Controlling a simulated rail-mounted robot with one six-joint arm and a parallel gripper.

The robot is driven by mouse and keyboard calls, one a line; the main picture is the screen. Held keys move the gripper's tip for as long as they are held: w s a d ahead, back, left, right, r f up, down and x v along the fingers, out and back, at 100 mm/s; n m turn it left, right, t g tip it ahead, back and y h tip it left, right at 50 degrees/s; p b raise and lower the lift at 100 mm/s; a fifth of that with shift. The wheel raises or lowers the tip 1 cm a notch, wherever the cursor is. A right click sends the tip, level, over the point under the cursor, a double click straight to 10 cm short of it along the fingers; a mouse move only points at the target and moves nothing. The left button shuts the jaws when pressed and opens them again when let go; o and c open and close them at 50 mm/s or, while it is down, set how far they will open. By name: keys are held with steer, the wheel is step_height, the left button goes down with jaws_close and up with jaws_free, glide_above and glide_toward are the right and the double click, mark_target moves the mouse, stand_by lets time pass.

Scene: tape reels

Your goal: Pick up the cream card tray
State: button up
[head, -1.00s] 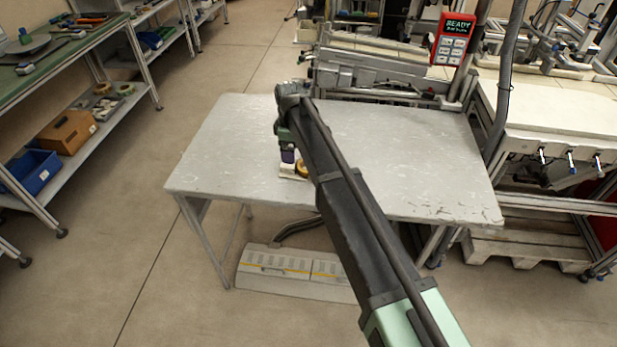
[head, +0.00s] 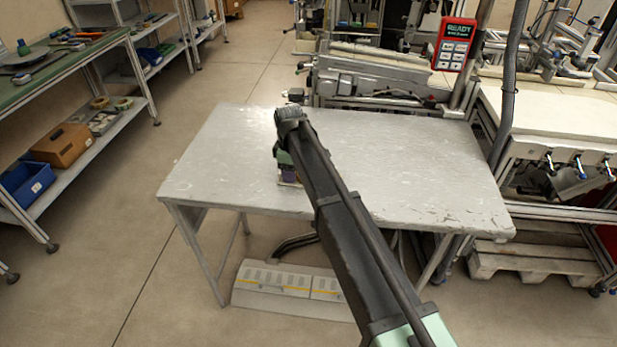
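The grey worktable (head: 420,165) stands in the middle of the head view. A small cream edge, apparently of the cream card tray (head: 290,184), shows on the table just below the end of my arm. The rest of the tray is hidden behind my gripper and arm. My gripper (head: 288,177) points down at the tray, close over it or at it. Its fingers are too small and too covered to tell whether they are open or shut, or whether they touch the tray.
The rest of the tabletop looks bare. A machine (head: 370,82) stands along its back edge, with a red control pendant (head: 455,44) at the right. Shelves with an orange-brown box (head: 62,145) and a blue bin (head: 27,182) stand at the left. Open floor lies between.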

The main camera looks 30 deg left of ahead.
steer(key=c, duration=0.3)
steer(key=shift+r, duration=0.15)
steer(key=shift+c, duration=0.2)
